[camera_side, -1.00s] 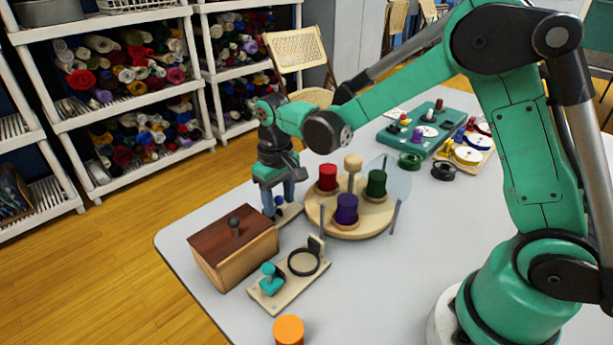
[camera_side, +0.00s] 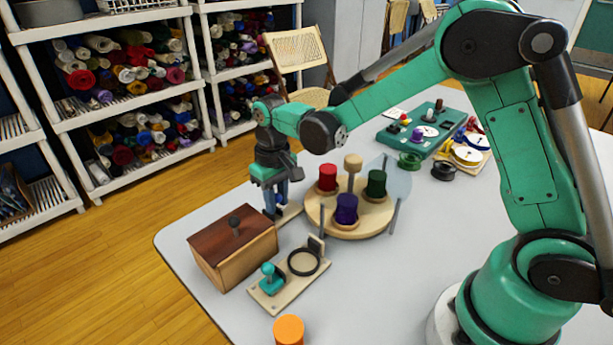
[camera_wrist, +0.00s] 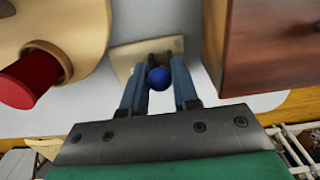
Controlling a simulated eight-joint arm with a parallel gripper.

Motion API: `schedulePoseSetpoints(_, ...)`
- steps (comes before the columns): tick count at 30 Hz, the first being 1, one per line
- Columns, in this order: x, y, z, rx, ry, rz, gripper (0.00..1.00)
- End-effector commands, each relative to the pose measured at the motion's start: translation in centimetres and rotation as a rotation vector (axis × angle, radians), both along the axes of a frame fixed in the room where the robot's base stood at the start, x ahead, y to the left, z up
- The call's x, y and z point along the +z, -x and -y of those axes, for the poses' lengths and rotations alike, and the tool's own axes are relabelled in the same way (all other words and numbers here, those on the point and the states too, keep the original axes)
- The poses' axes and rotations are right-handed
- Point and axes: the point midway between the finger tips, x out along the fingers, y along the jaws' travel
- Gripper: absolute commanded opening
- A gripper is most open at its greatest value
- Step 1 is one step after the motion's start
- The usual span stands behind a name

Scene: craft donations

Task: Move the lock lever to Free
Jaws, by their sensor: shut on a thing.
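The lock lever shows as a round blue knob (camera_wrist: 159,77) on a small beige base plate (camera_wrist: 126,60) in the wrist view. The plate also shows in the side view (camera_side: 291,213), between the wooden box and the round turntable. My gripper (camera_wrist: 159,72) points down over the plate, with its two blue-grey fingers shut on the knob from both sides. It shows in the side view too (camera_side: 276,203), where the fingers hide most of the knob. No Free marking is readable, and the lever's shaft is mostly hidden.
A wooden box (camera_side: 222,262) with a dark lid stands close on one side. A round turntable (camera_side: 350,226) with red, purple and green spools stands close on the other. A beige plate with a teal handle (camera_side: 268,275) and an orange cylinder (camera_side: 288,330) are nearer the camera.

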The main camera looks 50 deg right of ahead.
Motion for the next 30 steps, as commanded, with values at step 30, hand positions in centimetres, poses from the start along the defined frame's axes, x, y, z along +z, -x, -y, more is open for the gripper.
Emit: schedulePoseSetpoints(30,0.3,-2.5,0.0,0.000,0.000,0.006,0.00)
